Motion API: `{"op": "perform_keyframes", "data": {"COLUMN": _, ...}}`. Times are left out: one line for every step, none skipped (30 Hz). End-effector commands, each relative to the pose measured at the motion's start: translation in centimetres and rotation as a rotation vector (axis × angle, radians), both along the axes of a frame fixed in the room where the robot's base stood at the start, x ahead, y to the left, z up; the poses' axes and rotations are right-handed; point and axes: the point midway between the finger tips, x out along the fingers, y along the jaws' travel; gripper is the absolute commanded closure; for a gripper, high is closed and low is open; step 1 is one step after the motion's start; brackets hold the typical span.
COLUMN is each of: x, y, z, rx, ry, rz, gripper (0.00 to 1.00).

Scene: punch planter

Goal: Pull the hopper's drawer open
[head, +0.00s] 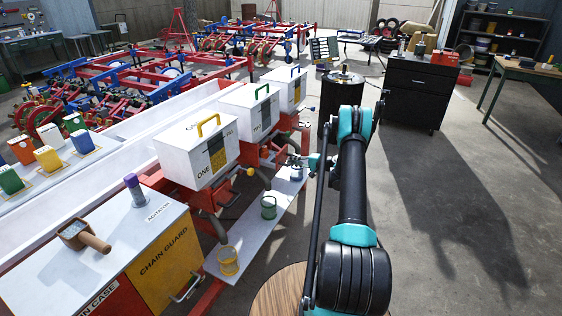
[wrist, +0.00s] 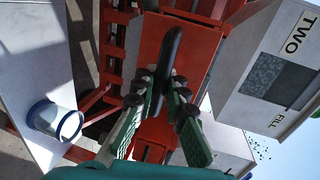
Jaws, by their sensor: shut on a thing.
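In the wrist view, a black bar handle (wrist: 168,70) stands out from a red drawer front (wrist: 160,45). My gripper (wrist: 160,85) is shut on the handle, one green-padded finger on each side. The white hopper marked TWO (wrist: 265,75) is at the right of that view. In the head view, the second white hopper with a green handle (head: 247,110) stands in the middle of the row. My gripper (head: 296,166) reaches its red lower part there. Its fingertips are small and hard to make out in that view. How far the drawer is out I cannot tell.
A white board (head: 258,222) runs below the hoppers and carries a green can (head: 268,206) and a yellow pot (head: 228,261). A pale blue-rimmed cup (wrist: 55,121) is left of my gripper. Hopper ONE (head: 196,150) stands nearer. The floor to the right is clear.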

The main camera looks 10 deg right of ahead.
Motion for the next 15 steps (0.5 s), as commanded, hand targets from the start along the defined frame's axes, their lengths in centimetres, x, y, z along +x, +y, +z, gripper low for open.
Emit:
{"op": "perform_keyframes", "data": {"x": -0.4, "y": -1.3, "z": 0.0, "rx": -0.001, "ry": -0.001, "rz": -0.005, "gripper": 1.00}}
{"op": "perform_keyframes", "data": {"x": -0.7, "y": -1.9, "z": 0.0, "rx": -0.001, "ry": -0.001, "rz": -0.005, "gripper": 1.00}}
{"op": "perform_keyframes", "data": {"x": -1.2, "y": -2.6, "z": 0.0, "rx": -0.001, "ry": -0.001, "rz": -0.005, "gripper": 1.00}}
{"op": "perform_keyframes", "data": {"x": -1.5, "y": -3.0, "z": 0.0, "rx": -0.001, "ry": -0.001, "rz": -0.005, "gripper": 1.00}}
{"op": "perform_keyframes", "data": {"x": -1.8, "y": -3.5, "z": 0.0, "rx": 0.000, "ry": 0.000, "rz": -0.005, "gripper": 1.00}}
{"op": "perform_keyframes", "data": {"x": -2.2, "y": -4.1, "z": 0.0, "rx": 0.000, "ry": 0.000, "rz": -0.004, "gripper": 1.00}}
{"op": "perform_keyframes", "data": {"x": -2.5, "y": -4.5, "z": 0.0, "rx": 0.000, "ry": 0.000, "rz": -0.004, "gripper": 1.00}}
{"op": "perform_keyframes", "data": {"x": -2.7, "y": -4.8, "z": 0.0, "rx": 0.000, "ry": 0.000, "rz": -0.004, "gripper": 1.00}}
{"op": "perform_keyframes", "data": {"x": -3.0, "y": -5.2, "z": 0.0, "rx": 0.000, "ry": 0.000, "rz": -0.004, "gripper": 1.00}}
{"op": "perform_keyframes", "data": {"x": -3.2, "y": -5.5, "z": 0.0, "rx": 0.000, "ry": 0.000, "rz": -0.004, "gripper": 1.00}}
{"op": "perform_keyframes", "data": {"x": -3.4, "y": -5.8, "z": 0.0, "rx": 0.000, "ry": 0.000, "rz": -0.003, "gripper": 1.00}}
{"op": "perform_keyframes", "data": {"x": -3.7, "y": -6.1, "z": 0.0, "rx": 0.000, "ry": 0.000, "rz": -0.003, "gripper": 1.00}}
{"op": "perform_keyframes", "data": {"x": -3.8, "y": -6.3, "z": 0.0, "rx": 0.000, "ry": 0.000, "rz": -0.003, "gripper": 1.00}}
{"op": "perform_keyframes", "data": {"x": -3.9, "y": -6.4, "z": 0.0, "rx": 0.000, "ry": 0.000, "rz": -0.003, "gripper": 1.00}}
{"op": "perform_keyframes", "data": {"x": -4.0, "y": -6.6, "z": 0.0, "rx": 0.000, "ry": -0.001, "rz": -0.003, "gripper": 1.00}}
